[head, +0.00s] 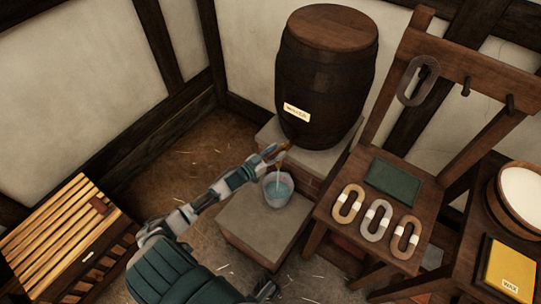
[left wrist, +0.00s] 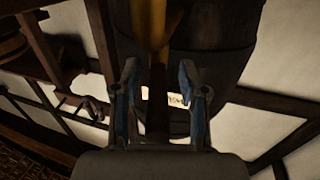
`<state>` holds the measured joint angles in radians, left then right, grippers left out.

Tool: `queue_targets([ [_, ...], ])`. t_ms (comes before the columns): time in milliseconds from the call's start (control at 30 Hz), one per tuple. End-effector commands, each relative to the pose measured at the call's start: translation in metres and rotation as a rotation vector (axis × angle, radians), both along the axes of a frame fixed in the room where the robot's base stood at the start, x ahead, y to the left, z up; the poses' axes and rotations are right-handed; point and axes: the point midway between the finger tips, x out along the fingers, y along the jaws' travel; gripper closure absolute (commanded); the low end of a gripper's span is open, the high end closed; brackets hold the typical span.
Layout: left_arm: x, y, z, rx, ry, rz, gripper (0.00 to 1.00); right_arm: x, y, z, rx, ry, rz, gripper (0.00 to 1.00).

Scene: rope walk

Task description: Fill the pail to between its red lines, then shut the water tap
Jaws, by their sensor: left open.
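The water barrel (head: 325,85) stands on a stone ledge, with a pale label (head: 297,113) on its front. Its brass tap (head: 286,147) sticks out low at the front. A thin stream seems to run from the tap into the clear pail (head: 278,190), which stands upright on the lower stone step. Bluish water shows in the pail; its red lines and exact level are too small to read. My left gripper (head: 271,152) is at the tap. In the left wrist view its open fingers (left wrist: 158,100) stand either side of a brownish bar, with brass (left wrist: 153,22) beyond. My right gripper is not clearly seen.
A chair (head: 375,240) on the right holds several oval links and a green cloth; another link hangs from a peg (head: 419,82). A side table has a yellow wax block (head: 508,270) and a round tub. A slatted wooden crate (head: 65,230) stands left. Floor between is clear.

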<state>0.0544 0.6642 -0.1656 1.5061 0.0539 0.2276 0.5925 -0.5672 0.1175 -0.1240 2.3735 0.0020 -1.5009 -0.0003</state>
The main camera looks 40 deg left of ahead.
Motion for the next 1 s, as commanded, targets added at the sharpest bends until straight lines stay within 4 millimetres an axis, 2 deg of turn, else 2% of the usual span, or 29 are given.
queue_targets([
  [167,-0.025,0.005,-0.002,0.001,0.004,0.000,0.57,0.000,-0.001,0.000,-0.001,-0.002,0.000,0.60],
  [400,-0.077,0.018,-0.004,0.000,0.006,0.000,0.57,0.001,0.000,0.000,-0.002,-0.002,0.000,0.60],
  [600,-0.106,0.026,-0.004,-0.003,0.007,0.001,0.57,0.001,0.000,0.000,-0.002,-0.002,0.000,0.60],
  [767,-0.115,0.028,-0.003,-0.001,0.004,0.000,0.57,0.001,-0.001,0.000,-0.002,-0.002,0.000,0.60],
  [1000,-0.115,0.028,-0.003,-0.001,0.003,0.001,0.57,0.002,-0.001,0.000,-0.003,-0.002,-0.001,0.60],
])
